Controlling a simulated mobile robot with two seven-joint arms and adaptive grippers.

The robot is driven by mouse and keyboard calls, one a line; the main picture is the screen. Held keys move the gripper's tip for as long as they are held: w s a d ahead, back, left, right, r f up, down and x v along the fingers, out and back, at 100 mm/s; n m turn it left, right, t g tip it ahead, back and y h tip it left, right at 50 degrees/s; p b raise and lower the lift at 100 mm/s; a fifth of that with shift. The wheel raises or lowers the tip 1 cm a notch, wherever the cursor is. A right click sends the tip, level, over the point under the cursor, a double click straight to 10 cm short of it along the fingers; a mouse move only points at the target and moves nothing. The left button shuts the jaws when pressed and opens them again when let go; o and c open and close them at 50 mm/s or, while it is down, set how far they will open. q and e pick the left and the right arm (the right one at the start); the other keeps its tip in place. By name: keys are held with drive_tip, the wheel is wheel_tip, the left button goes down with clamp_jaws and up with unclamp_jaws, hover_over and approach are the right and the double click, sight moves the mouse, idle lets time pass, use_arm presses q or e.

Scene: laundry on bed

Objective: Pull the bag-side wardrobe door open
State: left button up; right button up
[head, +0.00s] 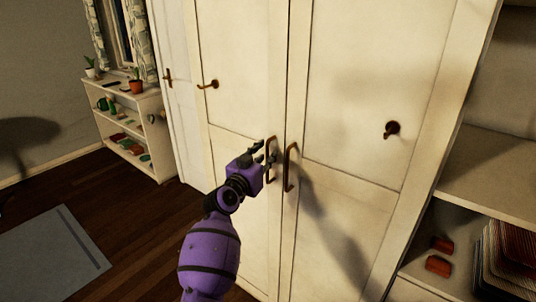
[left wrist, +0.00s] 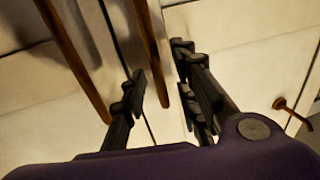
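The cream wardrobe has a left door (head: 240,105) and a right door (head: 365,80), both appearing closed. A bar handle (head: 271,160) is on the left door and another handle (head: 290,168) is on the right door, beside the centre seam. My left gripper (head: 265,157) is at the left door's handle. In the left wrist view, my left gripper (left wrist: 160,68) is open, its fingers apart on either side of one bar handle (left wrist: 150,45). Contact cannot be told. The other handle (left wrist: 75,60) lies outside the fingers. No bag is clearly visible. My right gripper is out of view.
A dark hook (head: 391,130) projects from the right door and a brown one (head: 209,84) from the left part. Open shelves (head: 495,190) stand at right. A low shelf unit (head: 128,108) and a grey rug (head: 50,255) are at left. The dark floor between is clear.

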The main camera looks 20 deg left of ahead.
use_arm(q)
drive_tip(key=shift+w+d, duration=0.1)
drive_tip(key=shift+w, duration=0.5)
clamp_jaws()
